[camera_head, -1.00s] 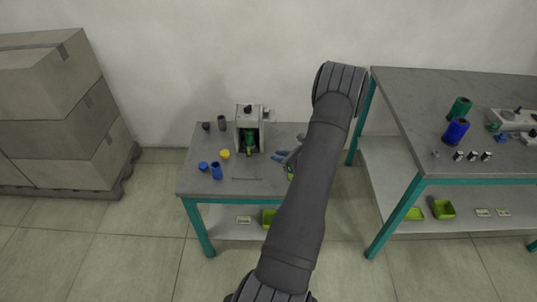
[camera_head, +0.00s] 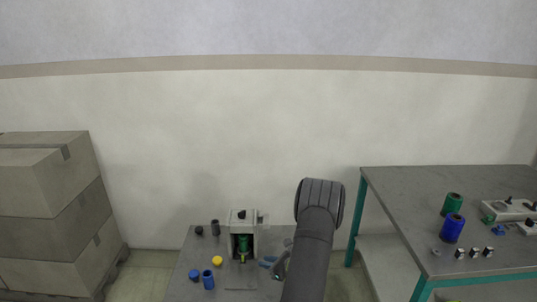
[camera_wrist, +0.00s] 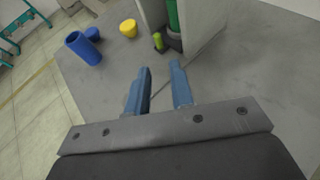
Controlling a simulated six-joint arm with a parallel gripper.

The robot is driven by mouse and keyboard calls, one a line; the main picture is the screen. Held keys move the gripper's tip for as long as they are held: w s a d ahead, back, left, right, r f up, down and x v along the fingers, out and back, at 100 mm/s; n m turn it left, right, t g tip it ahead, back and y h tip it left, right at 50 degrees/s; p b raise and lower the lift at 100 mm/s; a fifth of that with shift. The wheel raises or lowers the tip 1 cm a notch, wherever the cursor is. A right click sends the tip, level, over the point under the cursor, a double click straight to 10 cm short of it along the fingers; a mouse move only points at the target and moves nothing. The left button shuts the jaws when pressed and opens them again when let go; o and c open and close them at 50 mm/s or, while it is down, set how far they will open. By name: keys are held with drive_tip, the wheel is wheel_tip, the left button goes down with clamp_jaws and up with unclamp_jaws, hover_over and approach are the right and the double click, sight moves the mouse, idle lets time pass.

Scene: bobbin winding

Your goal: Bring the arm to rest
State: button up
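My gripper (camera_wrist: 160,88) shows in the wrist view with its two blue-grey fingers apart and nothing between them. It is over the small grey table (camera_head: 182,289), just in front of the winding machine. In the head view my gripper (camera_head: 272,263) is small and partly hidden by my dark arm. The winding machine (camera_head: 236,217) is a pale box holding an upright green bobbin (camera_head: 243,244). The green bobbin also shows at the top of the wrist view (camera_wrist: 173,18). The gripper touches nothing that I can see.
Left of the machine stand a yellow cap (camera_head: 217,260), a blue cap (camera_head: 194,274), a blue tube (camera_head: 208,280) and a dark tube (camera_head: 215,227). Cartons (camera_head: 45,215) stand far left. A taller table (camera_head: 400,190) at right holds green and blue spools.

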sight(244, 258)
drive_tip(key=x, duration=1.1)
drive_tip(key=shift+w+a, duration=0.2)
drive_tip(key=shift+a, duration=0.15)
drive_tip(key=shift+s, duration=0.15)
